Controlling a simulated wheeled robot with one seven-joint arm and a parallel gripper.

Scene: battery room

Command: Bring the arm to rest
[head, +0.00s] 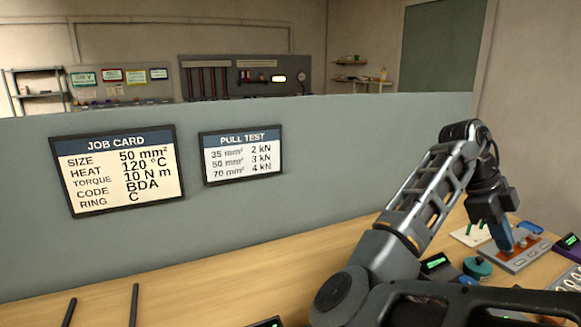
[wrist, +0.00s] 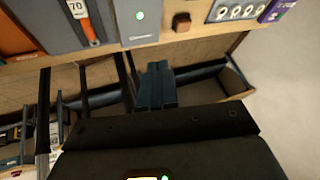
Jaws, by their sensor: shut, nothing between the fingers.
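My arm (head: 420,210) reaches up and then bends down on the right of the head view. My gripper (head: 505,246) points down there, over the right part of the workbench. In the wrist view my gripper (wrist: 157,88) shows as two blue-grey fingers side by side, shut with nothing between them. Whether the fingertips touch anything below cannot be told from the head view.
The wooden workbench (head: 240,275) is mostly clear at left and middle. Near my gripper are a red-topped device (head: 522,254), a teal round piece (head: 477,267) and small displays. A grey partition (head: 330,150) with a job card (head: 118,170) and pull test card (head: 241,154) stands behind.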

